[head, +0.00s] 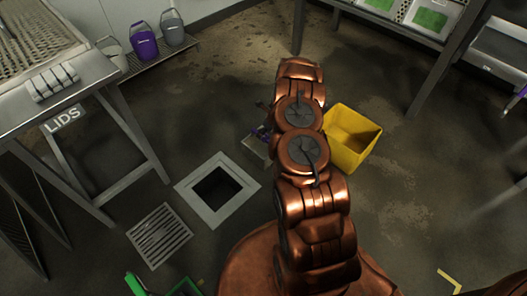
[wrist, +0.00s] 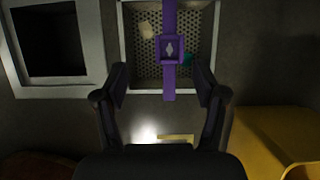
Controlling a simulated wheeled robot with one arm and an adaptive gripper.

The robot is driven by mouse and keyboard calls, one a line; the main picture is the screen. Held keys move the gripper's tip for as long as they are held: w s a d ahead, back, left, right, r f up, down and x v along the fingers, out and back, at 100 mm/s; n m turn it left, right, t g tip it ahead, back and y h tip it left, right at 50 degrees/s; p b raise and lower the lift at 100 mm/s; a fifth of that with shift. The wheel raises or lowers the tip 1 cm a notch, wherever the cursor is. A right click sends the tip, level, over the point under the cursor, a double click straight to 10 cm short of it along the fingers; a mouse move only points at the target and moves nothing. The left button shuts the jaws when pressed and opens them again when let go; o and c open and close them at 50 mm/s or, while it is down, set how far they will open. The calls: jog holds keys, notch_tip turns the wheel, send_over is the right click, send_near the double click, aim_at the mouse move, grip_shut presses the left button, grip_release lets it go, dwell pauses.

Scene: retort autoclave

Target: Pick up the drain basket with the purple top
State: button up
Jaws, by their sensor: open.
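The drain basket (wrist: 203,45) is a perforated metal tray with a purple strap (wrist: 170,85) and a square purple grip across its top. In the wrist view it lies on the floor at the top middle. Small scraps, one pale and one green, lie in it. In the head view the basket (head: 257,150) shows only in part, mostly hidden behind my arm. My gripper (wrist: 163,98) is open and empty, its two fingers spread on either side of the strap's near end. I cannot tell its height above the strap.
The open square floor drain (head: 218,190) is left of the basket, with its slotted grate (head: 159,236) lying nearby. A yellow bin (head: 351,138) stands close on the right. Purple (head: 144,42) and grey (head: 173,28) buckets stand behind.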

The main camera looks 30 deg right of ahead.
aim_at(264, 137)
jog(key=shift+d+f, duration=0.3)
jog(key=shift+f, duration=0.5)
jog(key=shift+b+x, duration=0.4)
jog(key=shift+x, duration=0.55)
jog(key=b+x, duration=0.1)
jog(key=x, duration=0.1)
jog(key=d+x, duration=0.1)
jog(key=shift+w+a+f+b, duration=0.1)
jog(key=shift+w+f+b, duration=0.15)
jog(key=shift+f+b, duration=0.15)
jog(key=shift+w+a+f, duration=0.1)
jog(key=shift+w+f, duration=0.1)
jog(key=shift+f, duration=0.35)
grip_shut()
